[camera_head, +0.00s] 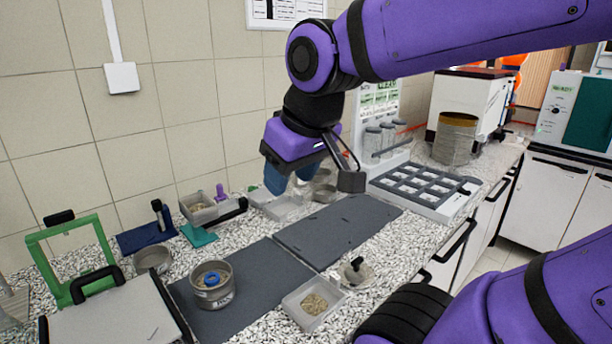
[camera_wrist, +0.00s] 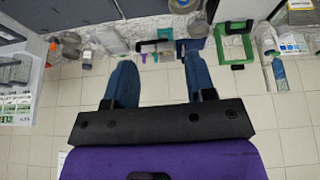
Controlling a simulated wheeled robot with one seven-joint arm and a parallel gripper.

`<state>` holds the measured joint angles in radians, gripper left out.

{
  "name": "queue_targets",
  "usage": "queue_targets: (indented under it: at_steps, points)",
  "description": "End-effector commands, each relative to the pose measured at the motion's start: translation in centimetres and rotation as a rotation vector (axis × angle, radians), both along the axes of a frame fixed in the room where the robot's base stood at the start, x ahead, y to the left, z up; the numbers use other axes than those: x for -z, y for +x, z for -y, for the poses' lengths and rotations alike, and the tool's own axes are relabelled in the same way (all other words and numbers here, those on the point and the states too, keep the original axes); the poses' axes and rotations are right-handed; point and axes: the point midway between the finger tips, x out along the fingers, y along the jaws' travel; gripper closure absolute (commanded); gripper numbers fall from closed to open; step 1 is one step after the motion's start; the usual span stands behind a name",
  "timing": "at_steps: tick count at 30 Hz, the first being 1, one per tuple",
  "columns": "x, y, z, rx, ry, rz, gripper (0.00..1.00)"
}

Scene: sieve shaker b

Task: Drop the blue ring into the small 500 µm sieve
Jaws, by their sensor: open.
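A small round metal sieve (camera_head: 214,298) stands on the dark mat at the front left of the counter. Its front label is too small to read. The blue ring (camera_head: 211,279) lies inside it, within the rim, on the light contents. My gripper (camera_head: 291,180) is open and empty, with two blue fingers, raised over the back of the counter, up and to the right of the sieve and well apart from it. In the wrist view my gripper (camera_wrist: 159,66) also shows open, with nothing between its fingers.
A grey metal bowl (camera_head: 152,258) stands behind the sieve. A clear tray with grains (camera_head: 313,302) and a small dark-knobbed item (camera_head: 356,272) lie to the right. A green frame (camera_head: 74,250) stands at left. A grey compartment rack (camera_head: 425,186) is at right. The second dark mat (camera_head: 337,229) is clear.

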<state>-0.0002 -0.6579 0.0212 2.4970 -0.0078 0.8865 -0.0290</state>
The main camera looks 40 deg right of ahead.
Motion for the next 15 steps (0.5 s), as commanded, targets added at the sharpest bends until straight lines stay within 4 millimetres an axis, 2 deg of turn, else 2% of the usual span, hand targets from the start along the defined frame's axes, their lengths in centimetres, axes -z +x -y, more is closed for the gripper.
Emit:
queue_targets:
  at_steps: [3,6,15]
  points:
    - [-0.3,-1.9,0.2,0.027,0.022,0.032,0.5]
    - [-0.3,-2.7,0.3,0.041,0.033,0.042,0.5]
    - [-0.3,-3.0,0.4,0.047,0.037,0.046,0.5]
